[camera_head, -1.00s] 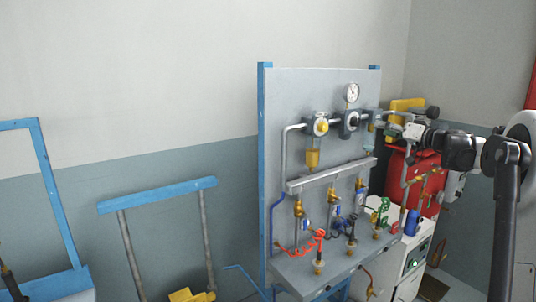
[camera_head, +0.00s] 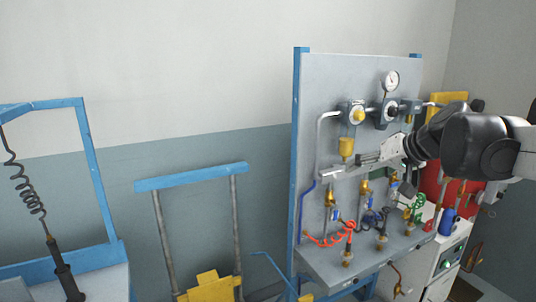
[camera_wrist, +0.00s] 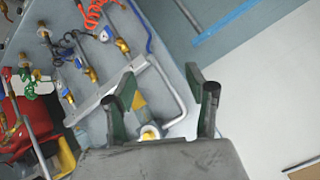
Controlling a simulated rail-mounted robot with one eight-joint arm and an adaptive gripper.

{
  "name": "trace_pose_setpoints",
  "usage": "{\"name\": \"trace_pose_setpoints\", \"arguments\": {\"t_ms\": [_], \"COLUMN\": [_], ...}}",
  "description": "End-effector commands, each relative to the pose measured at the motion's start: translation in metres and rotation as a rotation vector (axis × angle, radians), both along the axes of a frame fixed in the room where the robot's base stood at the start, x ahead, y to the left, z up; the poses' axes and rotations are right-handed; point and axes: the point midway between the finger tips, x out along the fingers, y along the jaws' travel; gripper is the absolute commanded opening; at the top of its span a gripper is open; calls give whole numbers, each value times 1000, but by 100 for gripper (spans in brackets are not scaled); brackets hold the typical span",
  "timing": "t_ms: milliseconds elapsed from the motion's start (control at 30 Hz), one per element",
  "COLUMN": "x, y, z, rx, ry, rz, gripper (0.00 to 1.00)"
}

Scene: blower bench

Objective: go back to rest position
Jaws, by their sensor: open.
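My gripper (camera_head: 368,161) is in front of the grey panel (camera_head: 350,80), at the height of its middle pipe, with fingers pointing left. In the wrist view my gripper (camera_wrist: 165,92) has its two dark green fingers wide apart with nothing between them. The panel's silver pipe and yellow-bowled regulator (camera_head: 346,148) show behind and beside the fingers. I cannot tell the exact gap between fingers and panel. My arm comes in from the right and hides part of the panel's right side.
A gauge (camera_head: 390,81) sits high on the panel. Hoses, including an orange coil (camera_head: 327,239), and valves line its lower ledge. A red cabinet (camera_head: 430,185) stands behind at right. A blue-handled cart (camera_head: 192,177) and a blue frame (camera_head: 88,170) stand left. The wall above is clear.

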Motion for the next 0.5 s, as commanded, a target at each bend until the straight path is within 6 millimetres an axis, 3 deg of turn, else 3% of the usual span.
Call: {"name": "trace_pose_setpoints", "arguments": {"t_ms": [33, 233, 500], "x": [-19, -87, -174], "y": [10, 34, 47], "z": [-9, -44, -98], "rx": [-21, -115, -251], "ry": [18, 88, 146], "rz": [0, -21, -63], "gripper": [51, 51, 51]}}
